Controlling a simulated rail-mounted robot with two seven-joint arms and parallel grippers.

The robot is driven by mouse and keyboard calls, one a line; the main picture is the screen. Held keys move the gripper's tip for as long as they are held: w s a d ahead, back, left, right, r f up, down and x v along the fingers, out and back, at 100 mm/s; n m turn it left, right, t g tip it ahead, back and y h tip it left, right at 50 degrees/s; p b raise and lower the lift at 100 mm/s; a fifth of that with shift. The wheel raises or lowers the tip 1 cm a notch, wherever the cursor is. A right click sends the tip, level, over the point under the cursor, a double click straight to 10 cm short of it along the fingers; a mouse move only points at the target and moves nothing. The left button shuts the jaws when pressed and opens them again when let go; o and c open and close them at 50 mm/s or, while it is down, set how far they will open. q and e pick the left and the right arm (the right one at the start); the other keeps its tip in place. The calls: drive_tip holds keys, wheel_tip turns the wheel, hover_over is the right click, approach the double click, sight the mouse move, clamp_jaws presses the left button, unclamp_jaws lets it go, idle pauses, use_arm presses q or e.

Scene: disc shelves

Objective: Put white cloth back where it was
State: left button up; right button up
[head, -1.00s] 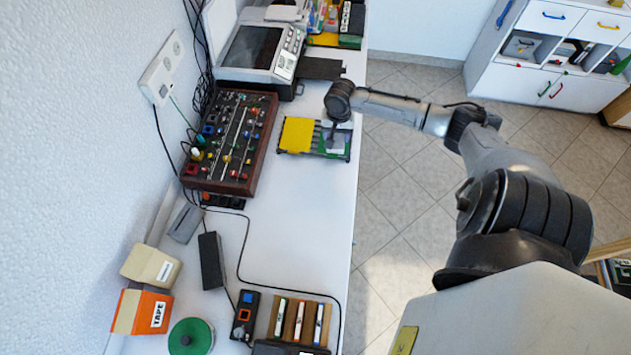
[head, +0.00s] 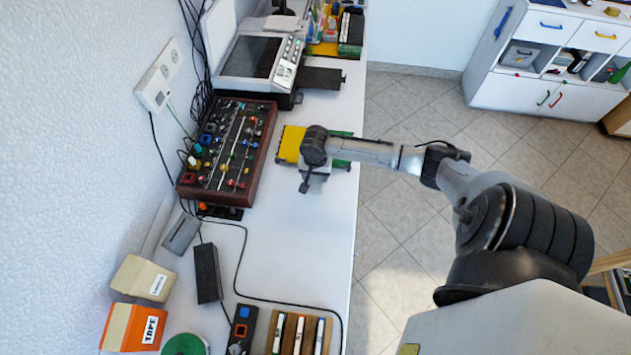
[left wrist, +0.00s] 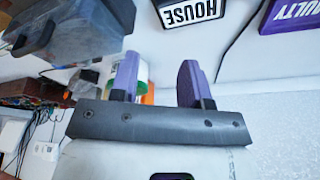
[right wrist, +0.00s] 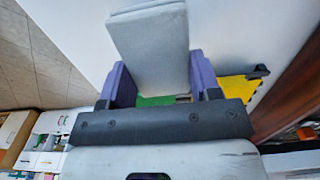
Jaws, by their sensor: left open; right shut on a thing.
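The white cloth (right wrist: 150,45) is a folded, pale grey-white pad between the purple fingers of my right gripper (right wrist: 155,85), which is shut on it. In the head view the cloth (head: 316,187) shows below my right gripper (head: 307,182), just in front of the yellow and green rack (head: 290,143). Whether it touches the table is unclear. My arm hides part of the rack. In the left wrist view my left gripper (left wrist: 157,80) is open, with nothing visible held between its purple fingers. It is out of the head view.
A wooden-framed control panel (head: 229,150) stands left of the rack. A black cable (head: 243,265) crosses the white table (head: 285,240), whose middle is mostly clear. A marker holder (head: 299,333), black box (head: 208,273) and tape box (head: 137,327) are near the front.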

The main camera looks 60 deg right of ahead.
sight(316, 181)
wheel_tip(316, 181, down, 3)
drive_tip(key=shift+f+b, duration=0.2)
drive_tip(key=shift+b, duration=0.45)
drive_tip(key=shift+f, duration=0.3)
drive_tip(key=shift+f, duration=0.15)
drive_tip(key=o, duration=0.9)
